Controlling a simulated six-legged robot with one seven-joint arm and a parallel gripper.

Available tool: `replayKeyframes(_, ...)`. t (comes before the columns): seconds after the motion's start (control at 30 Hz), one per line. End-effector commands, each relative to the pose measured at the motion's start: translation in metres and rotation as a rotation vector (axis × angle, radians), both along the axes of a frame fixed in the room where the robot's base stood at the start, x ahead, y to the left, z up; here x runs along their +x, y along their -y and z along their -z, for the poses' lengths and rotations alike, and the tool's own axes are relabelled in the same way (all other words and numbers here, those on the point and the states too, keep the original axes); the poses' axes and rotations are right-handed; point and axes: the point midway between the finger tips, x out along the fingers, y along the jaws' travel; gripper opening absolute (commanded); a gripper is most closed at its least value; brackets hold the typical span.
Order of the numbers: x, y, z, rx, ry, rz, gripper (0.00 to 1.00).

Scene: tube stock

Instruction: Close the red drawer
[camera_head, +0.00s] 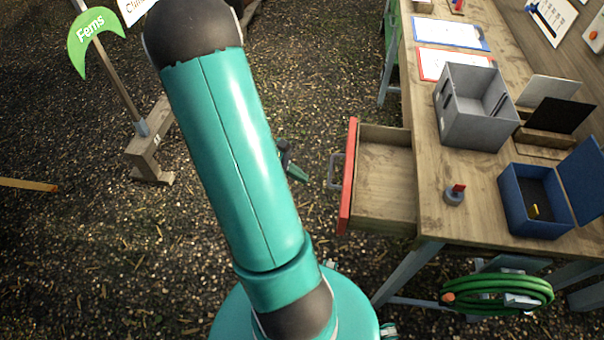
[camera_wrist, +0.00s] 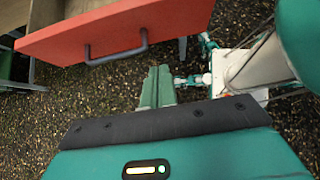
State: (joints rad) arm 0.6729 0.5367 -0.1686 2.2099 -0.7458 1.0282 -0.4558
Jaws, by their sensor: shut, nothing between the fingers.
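The red drawer (camera_head: 348,178) stands pulled out of the left side of the wooden table, and its inside looks empty. Its red front with a grey bar handle (camera_head: 335,171) faces left. In the wrist view the red front (camera_wrist: 120,28) fills the upper left, with the handle (camera_wrist: 116,50) on it. My gripper (camera_wrist: 158,72) is shut and empty, its green fingers just below and right of the handle, apart from it. In the head view my gripper (camera_head: 298,174) shows small, left of the handle and partly hidden behind my arm.
On the table (camera_head: 430,190) stand a grey bin (camera_head: 470,120), an open blue box (camera_head: 520,210) and a small grey item with a red top (camera_head: 454,194). A green hose (camera_head: 497,293) hangs below. A post with a green Ferns sign (camera_head: 92,38) stands left.

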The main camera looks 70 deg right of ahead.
Motion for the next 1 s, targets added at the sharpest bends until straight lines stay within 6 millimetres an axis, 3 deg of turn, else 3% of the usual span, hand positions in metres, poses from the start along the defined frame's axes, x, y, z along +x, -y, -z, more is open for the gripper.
replayKeyframes(0.33, -0.052, 0.01, 0.047, 0.003, -0.004, 0.003, 0.0)
replayKeyframes(0.5, -0.077, 0.016, 0.047, 0.001, 0.0, 0.004, 0.0)
replayKeyframes(0.7, -0.089, 0.02, 0.047, 0.0, 0.0, 0.0, 0.0)
replayKeyframes(1.0, -0.09, 0.02, 0.047, 0.0, 0.001, -0.001, 0.0)
